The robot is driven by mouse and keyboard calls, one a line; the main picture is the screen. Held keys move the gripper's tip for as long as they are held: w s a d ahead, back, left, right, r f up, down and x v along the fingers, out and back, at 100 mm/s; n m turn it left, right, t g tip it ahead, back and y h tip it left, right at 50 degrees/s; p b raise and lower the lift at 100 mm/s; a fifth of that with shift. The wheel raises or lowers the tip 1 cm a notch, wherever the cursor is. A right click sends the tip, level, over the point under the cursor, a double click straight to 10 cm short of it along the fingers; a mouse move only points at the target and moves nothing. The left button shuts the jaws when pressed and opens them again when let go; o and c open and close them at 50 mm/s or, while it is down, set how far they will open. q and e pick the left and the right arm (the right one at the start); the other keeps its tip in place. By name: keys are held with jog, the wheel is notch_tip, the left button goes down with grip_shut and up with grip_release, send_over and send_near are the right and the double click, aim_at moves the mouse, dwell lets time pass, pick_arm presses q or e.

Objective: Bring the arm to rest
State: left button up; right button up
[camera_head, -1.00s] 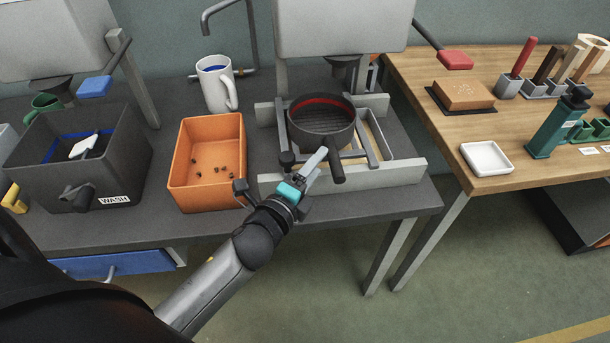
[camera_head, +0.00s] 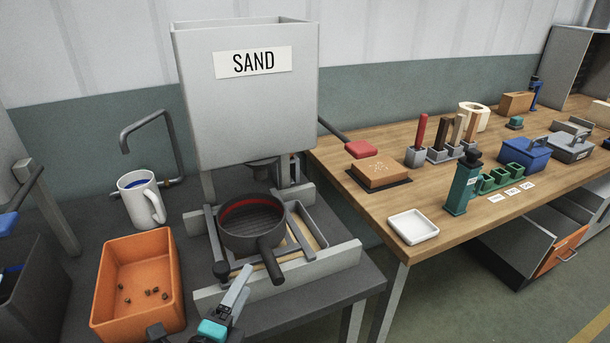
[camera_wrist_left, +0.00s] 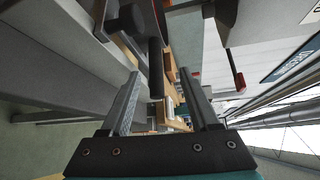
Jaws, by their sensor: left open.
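My left gripper (camera_head: 240,291) is at the bottom of the head view, in front of the sand station. Its jaws are open and hold nothing. A round black sieve (camera_head: 252,222) with a red inner band sits on a grey frame (camera_head: 330,262) under the hopper. Its dark handle (camera_head: 270,259) points toward the front, just right of my left fingertips. In the left wrist view the handle (camera_wrist_left: 155,68) shows between the spread fingers (camera_wrist_left: 160,85), apparently beyond them. Most of my left arm is out of the head view. My right gripper is in neither view.
The grey hopper marked SAND (camera_head: 245,105) stands above the sieve. An orange bin (camera_head: 138,250) with several small dark bits and a white mug (camera_head: 141,203) are at left. The wooden table (camera_head: 350,205) at right holds a white tray (camera_head: 413,227) and a green tool (camera_head: 462,190).

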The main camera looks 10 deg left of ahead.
pick_arm(q)
jog(key=s+a+f+n+g+y, duration=0.3)
jog(key=s+f+n+g, duration=0.25)
jog(key=n, duration=0.65)
jog(key=s+d+f+n+g+h, duration=0.1)
jog(key=s+d+n+g, duration=0.25)
jog(key=s, duration=0.25)
jog(key=s+d+f+n+g+h, duration=0.1)
jog(key=s+d+n+g, duration=0.1)
jog(key=s+n+g, duration=0.3)
jog(key=s+f+m, duration=0.2)
jog(key=s+f, duration=0.1)
jog(key=f, duration=1.9)
jog(key=s+a+f+g, duration=0.1)
jog(key=s+a+f, duration=0.1)
jog(key=s+f, duration=1.2)
jog(key=shift+s+a+g, duration=0.25)
jog(key=shift+s+g, duration=0.05)
jog(key=shift+s, duration=0.35)
jog(key=shift+f+m, duration=0.1)
jog(key=shift+m, duration=0.15)
